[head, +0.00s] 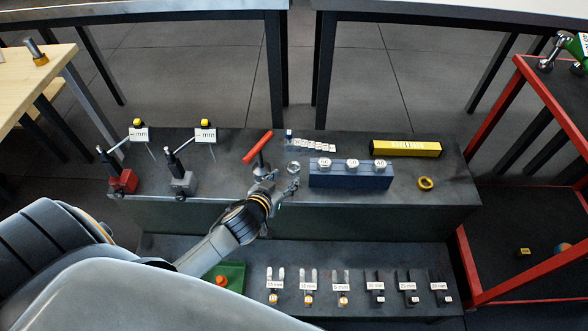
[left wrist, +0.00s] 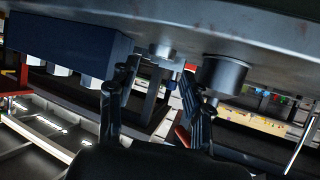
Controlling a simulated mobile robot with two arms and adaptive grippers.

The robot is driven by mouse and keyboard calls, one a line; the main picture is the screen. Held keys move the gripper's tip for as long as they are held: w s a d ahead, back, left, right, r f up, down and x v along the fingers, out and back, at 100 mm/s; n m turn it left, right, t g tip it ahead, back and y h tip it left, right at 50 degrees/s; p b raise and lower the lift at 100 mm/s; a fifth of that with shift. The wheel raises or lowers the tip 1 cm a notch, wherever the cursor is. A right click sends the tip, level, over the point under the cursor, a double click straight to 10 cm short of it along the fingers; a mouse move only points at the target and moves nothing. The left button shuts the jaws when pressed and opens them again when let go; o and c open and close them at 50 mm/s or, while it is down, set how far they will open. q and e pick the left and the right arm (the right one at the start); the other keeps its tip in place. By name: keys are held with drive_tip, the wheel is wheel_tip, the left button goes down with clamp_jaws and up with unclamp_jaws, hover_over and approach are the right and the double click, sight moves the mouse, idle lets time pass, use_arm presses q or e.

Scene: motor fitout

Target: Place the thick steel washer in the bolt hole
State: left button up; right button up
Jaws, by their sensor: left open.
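A small round steel piece (head: 293,168), probably the thick steel washer, stands on the dark upper bench just left of the blue block. In the left wrist view a short steel cylinder (left wrist: 163,52) shows on the bench, ahead of and between my fingers; it looks like the same piece. My left gripper (head: 284,183) is open, with its fingertips just in front of the steel piece; the fingers also show in the left wrist view (left wrist: 158,100). I see nothing held. I cannot make out the bolt hole. My right gripper is not in view.
A red-handled tool (head: 258,147) on a steel base stands close left of the fingers. The blue block (head: 350,180) with numbered pieces is close right. Farther right are a yellow box (head: 405,148) and a yellow ring (head: 426,184). Labelled holders line the lower shelf (head: 420,265).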

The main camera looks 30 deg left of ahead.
sight(295, 164)
use_arm(q)
drive_tip(key=shift+x, duration=0.95)
drive_tip(key=b+x, duration=0.1)
drive_tip(key=x, duration=0.2)
drive_tip(key=shift+w+a+b, duration=0.2)
drive_tip(key=shift+w+b, duration=0.05)
drive_tip(key=shift+b, duration=0.05)
drive_tip(key=shift+w+f, duration=0.15)
drive_tip(key=shift+w, duration=0.3)
clamp_jaws()
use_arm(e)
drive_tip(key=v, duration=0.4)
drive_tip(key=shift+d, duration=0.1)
use_arm(q)
drive_tip(key=shift+r, duration=0.2)
